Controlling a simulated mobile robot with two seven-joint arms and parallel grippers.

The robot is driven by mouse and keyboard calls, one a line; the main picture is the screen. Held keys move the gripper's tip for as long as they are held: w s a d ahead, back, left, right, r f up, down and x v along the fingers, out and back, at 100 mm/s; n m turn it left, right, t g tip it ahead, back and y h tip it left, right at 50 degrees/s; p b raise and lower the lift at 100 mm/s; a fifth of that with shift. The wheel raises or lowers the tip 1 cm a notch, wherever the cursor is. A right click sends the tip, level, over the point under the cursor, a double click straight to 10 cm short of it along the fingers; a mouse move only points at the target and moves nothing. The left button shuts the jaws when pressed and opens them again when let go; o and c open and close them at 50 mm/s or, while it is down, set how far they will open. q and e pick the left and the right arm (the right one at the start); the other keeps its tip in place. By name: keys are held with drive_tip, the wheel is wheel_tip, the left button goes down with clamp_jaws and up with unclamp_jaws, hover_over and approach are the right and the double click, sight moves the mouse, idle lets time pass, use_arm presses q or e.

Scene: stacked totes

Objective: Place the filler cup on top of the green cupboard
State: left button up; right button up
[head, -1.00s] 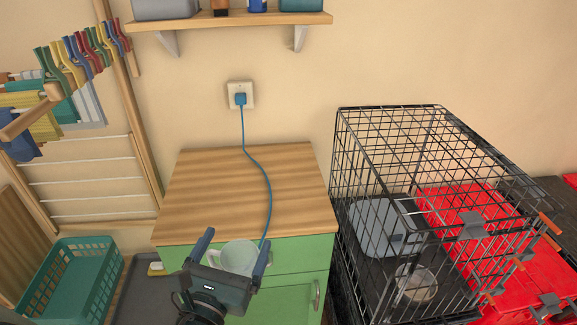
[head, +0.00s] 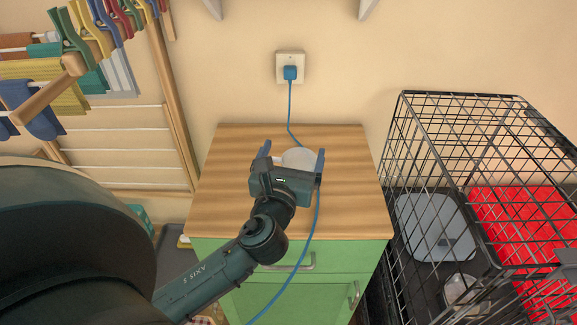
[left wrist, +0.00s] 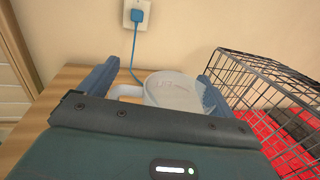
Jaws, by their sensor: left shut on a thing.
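The filler cup (head: 300,159) is whitish and translucent. It is between the fingers of my left gripper (head: 292,165), which is shut on it, over the wooden top of the green cupboard (head: 235,205). In the left wrist view the cup (left wrist: 175,92) shows its round rim and a handle on the left, between the two blue fingers. I cannot tell whether its base touches the top; the gripper hides its lower part. My right gripper is not in view.
A blue cord (head: 316,220) runs from the wall outlet (head: 290,67) over the cupboard top and down its front, close to my gripper. A black wire crate (head: 440,150) stands at the right. A drying rack (head: 165,90) with pegs stands at the left. The cupboard top is otherwise clear.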

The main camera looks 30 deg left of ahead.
use_arm(q)
drive_tip(key=w+a+n+g+y, duration=0.2)
drive_tip(key=w+a+y, duration=0.1)
drive_tip(key=w+a, duration=0.15)
drive_tip(key=shift+n+y, duration=0.3)
drive_tip(key=shift+s+a+f+b, duration=0.1)
drive_tip(key=shift+f+b, duration=0.3)
drive_tip(key=shift+f, duration=1.1)
drive_tip(key=shift+s+a+f+b, duration=0.15)
drive_tip(key=shift+f+b, duration=0.25)
drive_tip(key=shift+f, duration=1.1)
drive_tip(key=shift+s+a+f+b, duration=0.1)
drive_tip(key=shift+f+b, duration=0.3)
drive_tip(key=shift+f, duration=1.1)
drive_tip(key=shift+f, duration=0.1)
drive_tip(key=shift+f, duration=0.15)
drive_tip(key=o, duration=0.9)
